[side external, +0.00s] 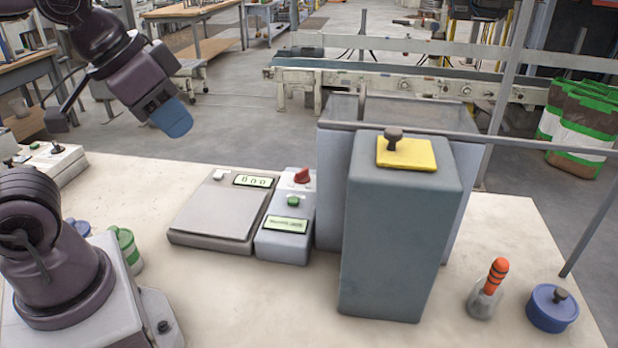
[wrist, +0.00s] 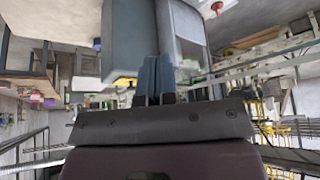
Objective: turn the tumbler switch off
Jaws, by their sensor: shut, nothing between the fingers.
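A dark lever with a rounded head (side external: 393,140) stands on a yellow plate (side external: 420,155) on top of a tall blue-grey box (side external: 400,240); it looks like the tumbler switch. I cannot tell which position it is in. My gripper (side external: 172,120) is in the air at the upper left, well left of the box and touching nothing. Its blue fingers are together and empty; they also show in the wrist view (wrist: 155,80). In that view a yellow edge (wrist: 125,82) shows left of the fingers, and the lever is not clear.
A flat scale (side external: 215,210) and a small control box (side external: 287,220) with a red knob (side external: 301,175) and a green button stand left of the tall box. A grey bin (side external: 330,190) is behind it.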

